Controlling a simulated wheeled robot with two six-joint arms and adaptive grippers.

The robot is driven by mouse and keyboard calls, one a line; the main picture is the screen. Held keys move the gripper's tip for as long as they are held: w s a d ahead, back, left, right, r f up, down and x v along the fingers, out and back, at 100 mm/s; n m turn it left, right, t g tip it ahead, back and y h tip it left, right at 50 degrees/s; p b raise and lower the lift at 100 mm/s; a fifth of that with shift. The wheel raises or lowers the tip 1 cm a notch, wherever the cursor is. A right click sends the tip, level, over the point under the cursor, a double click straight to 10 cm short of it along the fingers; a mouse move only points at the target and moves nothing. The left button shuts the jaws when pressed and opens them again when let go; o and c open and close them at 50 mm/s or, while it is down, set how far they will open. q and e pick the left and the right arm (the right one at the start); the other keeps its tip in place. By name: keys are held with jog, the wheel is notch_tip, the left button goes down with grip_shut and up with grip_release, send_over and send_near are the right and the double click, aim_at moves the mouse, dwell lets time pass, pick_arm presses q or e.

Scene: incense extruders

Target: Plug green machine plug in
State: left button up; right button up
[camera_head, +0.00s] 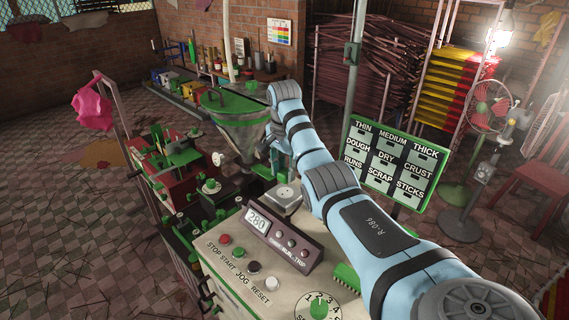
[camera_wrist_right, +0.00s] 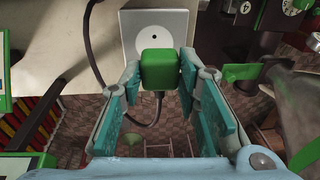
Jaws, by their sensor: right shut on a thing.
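The green plug (camera_wrist_right: 160,70) is a small block with a dark cable (camera_wrist_right: 146,124) looping from it to the left. My right gripper (camera_wrist_right: 160,82) is shut on the plug, with one teal finger on each side. A pale square socket plate (camera_wrist_right: 178,25) with a round white face lies just beyond the plug. The plug overlaps its near edge in the picture, and the small centre hole shows uncovered. In the head view the socket box (camera_head: 285,197) sits on the machine's top, and my right gripper (camera_head: 268,150) is behind it, mostly hidden by my arm. My left gripper is out of view.
A green-rimmed hopper (camera_head: 237,115) stands close behind my right gripper. A label board (camera_head: 389,165) stands to the right.

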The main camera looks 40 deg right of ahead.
aim_at(285, 182)
jog(key=shift+s+a+f, duration=0.15)
jog(key=shift+s+f, duration=0.05)
jog(key=shift+f, duration=0.9)
jog(key=shift+w+f, duration=0.15)
jog(key=shift+f, duration=0.45)
jog(key=shift+f, duration=0.55)
dwell(1.0)
jog(key=o, duration=1.2)
jog(key=shift+c, duration=0.2)
jog(key=r, duration=0.7)
jog(key=shift+s+a+r, duration=0.25)
jog(key=shift+a+r, duration=0.05)
jog(key=shift+a, duration=0.1)
